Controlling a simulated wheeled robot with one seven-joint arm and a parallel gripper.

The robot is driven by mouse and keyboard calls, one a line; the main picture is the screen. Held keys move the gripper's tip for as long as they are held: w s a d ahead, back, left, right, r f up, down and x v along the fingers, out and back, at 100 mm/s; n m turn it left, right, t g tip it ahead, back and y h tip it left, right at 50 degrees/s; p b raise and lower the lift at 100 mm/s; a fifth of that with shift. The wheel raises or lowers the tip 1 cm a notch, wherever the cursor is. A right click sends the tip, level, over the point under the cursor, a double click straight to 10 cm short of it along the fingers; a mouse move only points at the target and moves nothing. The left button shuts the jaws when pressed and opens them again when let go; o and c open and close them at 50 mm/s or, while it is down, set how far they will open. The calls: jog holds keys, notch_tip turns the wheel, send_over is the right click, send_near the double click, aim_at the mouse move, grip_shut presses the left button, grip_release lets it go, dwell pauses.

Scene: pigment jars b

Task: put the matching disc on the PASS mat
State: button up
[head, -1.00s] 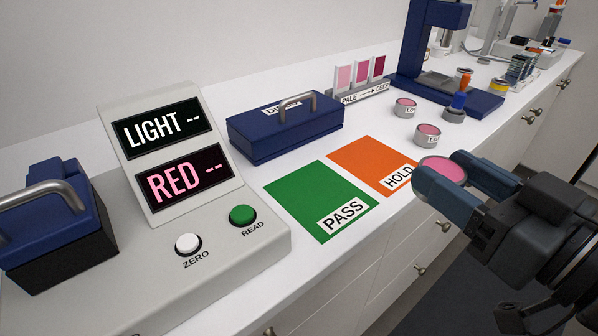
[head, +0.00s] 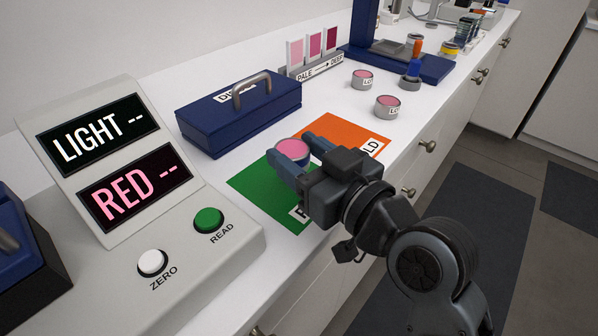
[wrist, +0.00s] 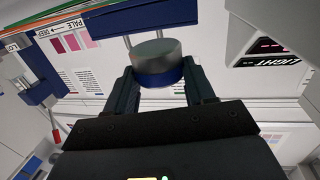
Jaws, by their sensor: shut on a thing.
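My gripper (head: 292,160) is shut on a round disc (head: 292,150) with a pink top, held above the counter. In the head view it is over the seam between the green PASS mat (head: 250,185) and the orange HOLD mat (head: 345,131). In the wrist view the disc (wrist: 157,62) shows a grey and blue side between the two fingers. My gripper hides part of both mats and their labels. Two other pink-topped discs stand on the counter, a nearer one (head: 388,106) and a farther one (head: 362,79), each with a label.
A meter with LIGHT and RED displays (head: 120,175) stands at left, with a white ZERO button (head: 152,262) and green READ button (head: 208,219). A blue handled box (head: 240,115) lies behind the mats. A PALE-to-DEEP swatch stand (head: 313,66) and a blue stand (head: 400,62) are farther back.

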jog(key=shift+f, duration=2)
jog(key=shift+b, duration=0.3)
jog(key=shift+f, duration=0.2)
jog(key=o, duration=1.1)
jog(key=shift+r, duration=0.15)
jog(key=shift+r, duration=0.15)
jog(key=shift+b+v, duration=0.8)
jog(key=shift+v, duration=5.2)
